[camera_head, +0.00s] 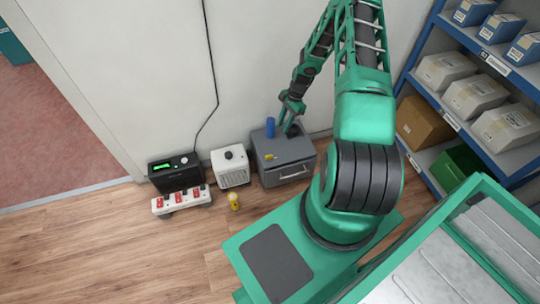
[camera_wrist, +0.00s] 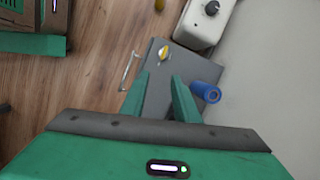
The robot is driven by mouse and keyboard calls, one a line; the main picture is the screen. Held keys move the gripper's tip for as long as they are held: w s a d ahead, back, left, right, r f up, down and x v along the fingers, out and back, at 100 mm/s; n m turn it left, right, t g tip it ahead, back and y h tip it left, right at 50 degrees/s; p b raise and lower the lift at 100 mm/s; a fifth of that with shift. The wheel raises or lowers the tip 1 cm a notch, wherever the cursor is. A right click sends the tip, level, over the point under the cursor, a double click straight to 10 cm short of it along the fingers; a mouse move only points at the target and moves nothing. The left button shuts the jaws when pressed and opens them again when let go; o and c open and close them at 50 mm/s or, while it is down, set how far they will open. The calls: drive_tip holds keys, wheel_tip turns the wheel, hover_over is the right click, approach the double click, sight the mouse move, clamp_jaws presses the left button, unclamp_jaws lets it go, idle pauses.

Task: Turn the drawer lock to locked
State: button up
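A grey drawer unit (camera_head: 292,151) stands against the wall with its handle on the front; it also shows in the wrist view (camera_wrist: 157,75). A small yellow knob (camera_head: 270,156), which looks like the lock, sits on its top near the front edge. In the wrist view the knob (camera_wrist: 163,53) has a pale plate or mark beside it; I cannot tell which setting it is at. My gripper (camera_wrist: 160,77) is over the unit's top, its two green fingers apart with nothing between them. The knob is beyond the fingertips, apart from them. In the head view my gripper (camera_head: 292,125) is over the rear of the top.
A white box with a black knob (camera_head: 231,170) is left of the unit. Further left are a black device (camera_head: 174,175) and a red-switched strip (camera_head: 180,201). A yellow object (camera_head: 234,201) is on the floor.

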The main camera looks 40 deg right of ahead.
sight(271, 155)
drive_tip(key=a+f+m, duration=0.1)
drive_tip(key=a+f, duration=0.1)
drive_tip(key=f, duration=0.5)
drive_tip(key=w+a+f+m, duration=0.1)
drive_tip(key=a+f, duration=0.1)
drive_tip(key=f, duration=0.4)
drive_tip(key=a+f+m+t+y, duration=0.1)
drive_tip(key=a+f, duration=0.1)
drive_tip(key=f, duration=0.5)
drive_tip(key=shift+w+a+f, duration=0.15)
drive_tip(key=shift+w+f, duration=0.1)
drive_tip(key=shift+f, duration=0.05)
clamp_jaws()
